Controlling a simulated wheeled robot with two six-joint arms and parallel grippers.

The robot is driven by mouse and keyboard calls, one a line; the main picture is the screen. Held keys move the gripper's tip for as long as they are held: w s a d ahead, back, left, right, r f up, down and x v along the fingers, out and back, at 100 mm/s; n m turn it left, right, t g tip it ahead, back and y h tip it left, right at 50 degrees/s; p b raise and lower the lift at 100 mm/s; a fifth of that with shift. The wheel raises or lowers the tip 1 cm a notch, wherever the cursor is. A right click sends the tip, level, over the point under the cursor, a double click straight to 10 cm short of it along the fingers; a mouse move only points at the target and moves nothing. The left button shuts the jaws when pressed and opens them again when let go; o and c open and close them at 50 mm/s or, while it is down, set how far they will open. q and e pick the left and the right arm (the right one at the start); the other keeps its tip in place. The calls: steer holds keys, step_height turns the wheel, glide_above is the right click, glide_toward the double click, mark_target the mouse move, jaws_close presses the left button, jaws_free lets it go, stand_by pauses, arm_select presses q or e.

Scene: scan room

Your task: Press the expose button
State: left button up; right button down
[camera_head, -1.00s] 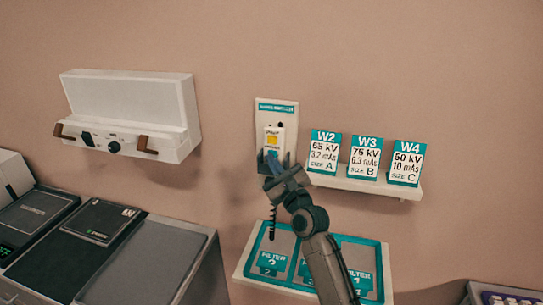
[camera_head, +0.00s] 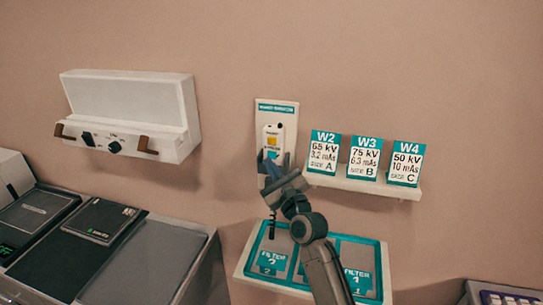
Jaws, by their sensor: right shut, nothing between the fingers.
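A white handset (camera_head: 268,133) with a yellow patch (camera_head: 272,142) hangs on a pale wall plate (camera_head: 291,118) with a teal header. A small dark spot (camera_head: 280,126) shows near its upper right. I cannot tell for certain which part is the expose button. My right gripper (camera_head: 272,162) is shut and empty, its bluish fingers in front of the handset's lower part and hiding it. I cannot tell whether the fingertips touch it. A dark coiled cord (camera_head: 272,226) hangs below. My left gripper is out of view.
A small shelf (camera_head: 350,186) with cards W2, W3 and W4 is right of the handset. A teal filter tray (camera_head: 385,262) lies below, under my right arm. A white wall box (camera_head: 130,105) with brown handles is at left, above a counter with dark panels (camera_head: 75,238).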

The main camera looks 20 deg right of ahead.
steer(key=s+a, duration=0.1)
steer(key=s, duration=0.1)
steer(key=s+a+p, duration=0.1)
steer(key=s, duration=0.1)
steer(key=shift+a, duration=0.4)
stand_by(1.2)
